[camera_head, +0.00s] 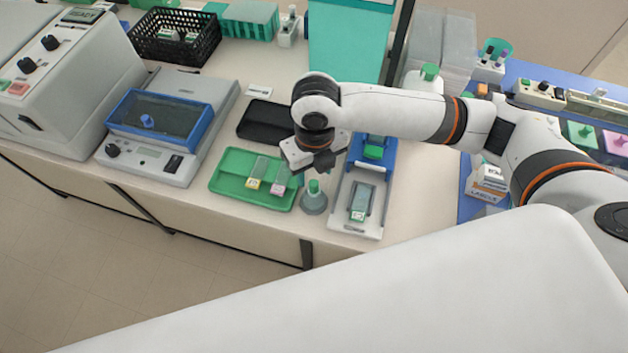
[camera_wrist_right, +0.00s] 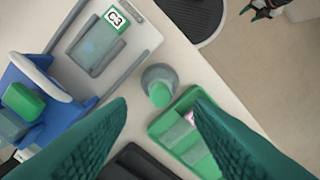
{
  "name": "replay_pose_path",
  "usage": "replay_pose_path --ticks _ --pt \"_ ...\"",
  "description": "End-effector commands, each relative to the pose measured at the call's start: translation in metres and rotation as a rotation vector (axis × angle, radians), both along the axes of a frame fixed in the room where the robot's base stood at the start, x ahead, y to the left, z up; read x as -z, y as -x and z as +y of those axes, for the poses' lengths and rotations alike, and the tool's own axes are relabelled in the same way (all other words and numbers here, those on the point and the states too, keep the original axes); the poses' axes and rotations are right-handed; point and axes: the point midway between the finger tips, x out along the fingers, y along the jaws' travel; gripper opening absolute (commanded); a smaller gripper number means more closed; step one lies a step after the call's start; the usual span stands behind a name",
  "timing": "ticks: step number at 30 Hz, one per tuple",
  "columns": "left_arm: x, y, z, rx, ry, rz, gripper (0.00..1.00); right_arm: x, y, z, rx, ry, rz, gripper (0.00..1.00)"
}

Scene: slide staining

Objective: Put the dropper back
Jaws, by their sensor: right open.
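The dropper (camera_head: 314,187) shows as a green top standing upright in a round grey holder (camera_head: 314,204), at the front of the bench between the green tray and the slide stand. In the right wrist view the green top (camera_wrist_right: 159,94) and grey holder (camera_wrist_right: 160,74) lie between and beyond my fingertips. My right gripper (camera_head: 324,168) is open and empty just above and behind the dropper, with its teal fingers spread in the wrist view (camera_wrist_right: 158,100). What looks like my left gripper (camera_wrist_right: 264,8) shows at the top edge of the wrist view, away from the bench; its jaws are unclear.
The green tray (camera_head: 226,188) with slides is left of the holder. The white and blue stand (camera_head: 345,222), with a slide labelled C3 (camera_wrist_right: 115,18), is close on the right. A black tray (camera_head: 262,122) lies behind. The bench's front edge is near.

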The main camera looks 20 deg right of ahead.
Motion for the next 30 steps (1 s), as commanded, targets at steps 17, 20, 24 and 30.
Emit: replay_pose_path --ticks 17,20,24,30 --pt "0.013 0.000 0.000 0.000 0.000 0.000 0.54 -0.067 0.000 0.000 0.000 0.000 0.001 0.47" --pt "0.013 0.000 0.001 0.000 -0.001 0.000 0.54 -0.067 0.000 0.000 0.000 0.000 0.001 0.47" --pt "0.013 0.000 0.001 0.000 -0.001 0.000 0.54 -0.067 0.000 0.000 0.001 0.000 0.001 0.47" --pt "0.013 0.000 0.001 0.000 -0.001 0.000 0.54 -0.066 0.000 0.000 0.001 0.000 0.001 0.47"
